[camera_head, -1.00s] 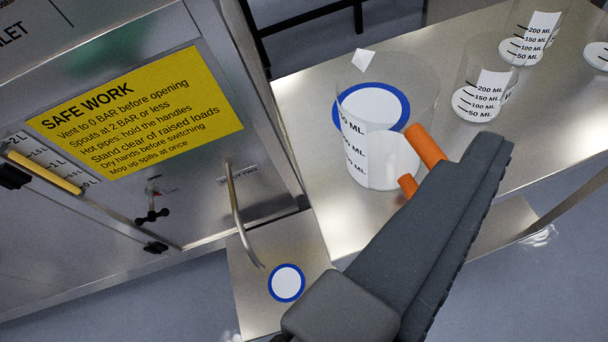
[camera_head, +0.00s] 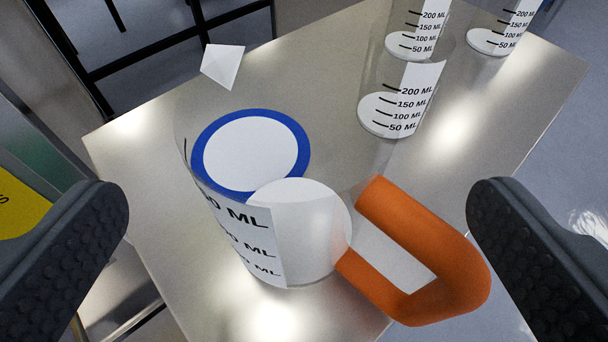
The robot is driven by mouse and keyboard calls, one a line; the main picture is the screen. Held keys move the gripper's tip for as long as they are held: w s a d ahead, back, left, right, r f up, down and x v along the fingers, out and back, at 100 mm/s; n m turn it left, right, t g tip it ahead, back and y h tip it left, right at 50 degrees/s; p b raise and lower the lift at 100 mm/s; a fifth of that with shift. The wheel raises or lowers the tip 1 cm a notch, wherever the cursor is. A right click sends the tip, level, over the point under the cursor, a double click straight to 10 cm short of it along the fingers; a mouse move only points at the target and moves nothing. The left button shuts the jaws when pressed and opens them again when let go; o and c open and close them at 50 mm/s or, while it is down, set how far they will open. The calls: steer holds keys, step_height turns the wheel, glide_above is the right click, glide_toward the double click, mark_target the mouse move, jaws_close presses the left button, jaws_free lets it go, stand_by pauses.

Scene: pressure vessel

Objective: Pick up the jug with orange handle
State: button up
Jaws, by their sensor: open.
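The clear jug (camera_head: 312,230) with black volume marks stands upright on the metal table. Its orange handle (camera_head: 466,280) sticks out to the lower right, toward me. My gripper (camera_head: 300,225) is open, with one dark ribbed finger at the left edge and the other at the right. The jug and its handle show between the two fingers, with the handle closer to the right finger. Neither finger is seen touching the jug. A blue-ringed white disc (camera_head: 250,152) shows through or behind the jug's clear wall.
The metal table (camera_head: 500,120) holds several clear beakers behind the jug, the nearest one (camera_head: 385,115) being just beyond it to the right. A small white pointed piece (camera_head: 223,66) shows at the upper left. A yellow sign (camera_head: 20,205) is at the left edge.

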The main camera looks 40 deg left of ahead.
steer(key=x, duration=0.5)
steer(key=shift+a+f+b, duration=0.1)
steer(key=shift+a+b, duration=0.25)
steer(key=shift+b, duration=0.05)
steer(key=c, duration=1.2)
